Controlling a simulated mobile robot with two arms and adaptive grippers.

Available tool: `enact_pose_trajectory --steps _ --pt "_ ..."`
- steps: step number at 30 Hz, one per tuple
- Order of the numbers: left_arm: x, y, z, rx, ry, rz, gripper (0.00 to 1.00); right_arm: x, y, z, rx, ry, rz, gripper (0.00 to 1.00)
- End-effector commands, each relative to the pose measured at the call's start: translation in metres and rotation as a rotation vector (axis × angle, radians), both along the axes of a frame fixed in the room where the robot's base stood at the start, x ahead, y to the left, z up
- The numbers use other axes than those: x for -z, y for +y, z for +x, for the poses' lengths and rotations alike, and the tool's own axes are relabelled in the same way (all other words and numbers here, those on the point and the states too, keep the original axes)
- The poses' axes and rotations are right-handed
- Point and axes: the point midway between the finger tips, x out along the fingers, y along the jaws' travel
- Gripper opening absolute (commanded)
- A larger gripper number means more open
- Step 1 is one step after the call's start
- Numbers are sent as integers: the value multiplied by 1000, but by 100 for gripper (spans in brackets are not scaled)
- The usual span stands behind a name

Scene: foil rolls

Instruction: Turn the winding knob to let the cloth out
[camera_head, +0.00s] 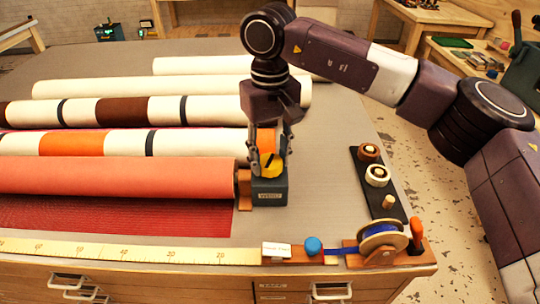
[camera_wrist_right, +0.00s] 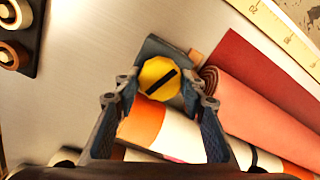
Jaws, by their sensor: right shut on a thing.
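The winding knob (camera_head: 271,165) is a round yellow disc with a black bar, on a dark grey box (camera_head: 268,193) at the right end of the coral cloth roll (camera_head: 115,176). My right gripper (camera_head: 269,170) reaches down from above, its two fingers shut on the sides of the knob. In the right wrist view the knob (camera_wrist_right: 160,78) sits between the fingertips (camera_wrist_right: 158,90), its black bar slanted. A flat strip of red cloth (camera_head: 110,216) lies in front of the roll. My left gripper is not in view.
Several other rolls (camera_head: 130,88) lie behind the coral one. A yellow ruler (camera_head: 130,250) runs along the front edge. A blue ribbon reel (camera_head: 382,238) stands at the front right corner, near a black rack (camera_head: 378,195) with small spools. Grey tabletop is bare between box and rack.

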Motion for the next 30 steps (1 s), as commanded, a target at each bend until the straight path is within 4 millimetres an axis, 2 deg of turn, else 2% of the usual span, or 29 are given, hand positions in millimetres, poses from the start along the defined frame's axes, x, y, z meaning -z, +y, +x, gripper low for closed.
enact_pose_trajectory --steps 12,30 --pt "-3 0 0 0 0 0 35 -4 0 3 -267 -11 3 14" --pt "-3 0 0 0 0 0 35 -4 0 3 -346 -11 3 14"
